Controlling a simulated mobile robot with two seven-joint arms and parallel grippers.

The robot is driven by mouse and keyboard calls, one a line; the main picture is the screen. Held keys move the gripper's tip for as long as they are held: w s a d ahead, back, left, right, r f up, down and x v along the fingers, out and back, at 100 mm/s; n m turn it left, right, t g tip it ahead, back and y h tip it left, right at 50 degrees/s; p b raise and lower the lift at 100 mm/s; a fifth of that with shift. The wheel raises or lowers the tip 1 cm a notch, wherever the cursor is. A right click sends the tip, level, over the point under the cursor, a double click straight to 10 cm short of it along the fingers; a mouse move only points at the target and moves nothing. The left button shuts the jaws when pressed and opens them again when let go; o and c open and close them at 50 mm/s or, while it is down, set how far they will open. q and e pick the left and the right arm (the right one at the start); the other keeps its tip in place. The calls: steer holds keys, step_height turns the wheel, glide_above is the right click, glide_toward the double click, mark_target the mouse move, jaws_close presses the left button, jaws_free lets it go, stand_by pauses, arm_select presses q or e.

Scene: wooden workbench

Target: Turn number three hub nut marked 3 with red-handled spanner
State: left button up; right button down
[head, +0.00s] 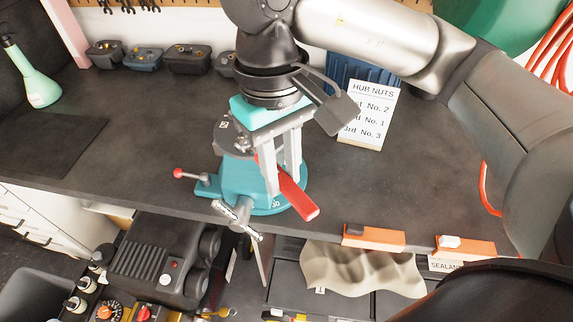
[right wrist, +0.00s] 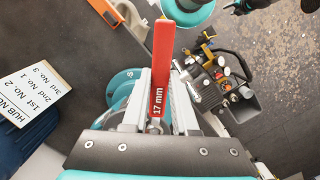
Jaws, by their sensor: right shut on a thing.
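The red-handled spanner (head: 298,199) is between the fingers of my right gripper (head: 281,176), which is shut on it above the teal vise. Its handle points down toward the bench's front edge. In the right wrist view the spanner (right wrist: 162,75) reads "17 mm" and lies between the two grey fingers. The dark round hub (head: 232,140) sits at the vise top, just left of the gripper, with small nuts and a small tag. The number 3 mark cannot be made out. The spanner's jaw end is hidden by the gripper. My left gripper is not in view.
The teal vise (head: 233,182) stands at the bench's front edge, its red-knobbed handle reaching left. A "HUB NUTS" card (head: 367,115) reads 2, 1, 3 in order. Two orange-based items (head: 374,237) lie along the front edge. The dark bench left of the vise has free room.

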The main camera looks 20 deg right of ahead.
steer(key=shift+s+a+m+b, duration=0.1)
steer(key=shift+a+m+b, duration=0.25)
steer(key=shift+a+m, duration=0.7)
steer(key=shift+a+m+b, duration=0.45)
steer(key=shift+a+m, duration=0.5)
steer(key=shift+m, duration=0.3)
steer(key=shift+w+a+m+y+b, duration=0.15)
steer(key=shift+w+a+m+b, duration=0.1)
steer(key=shift+a+m, duration=0.3)
steer(key=shift+w+a+m+y+b, duration=0.15)
steer(key=shift+a+m+b, duration=0.1)
steer(key=shift+a+m, duration=0.25)
steer(key=shift+w+a+m+b, duration=0.25)
steer(key=shift+a+m, duration=0.2)
steer(key=shift+m, duration=0.2)
steer(key=shift+w+a+m+b, duration=0.25)
steer(key=shift+a+m, duration=0.15)
steer(key=shift+m, duration=0.2)
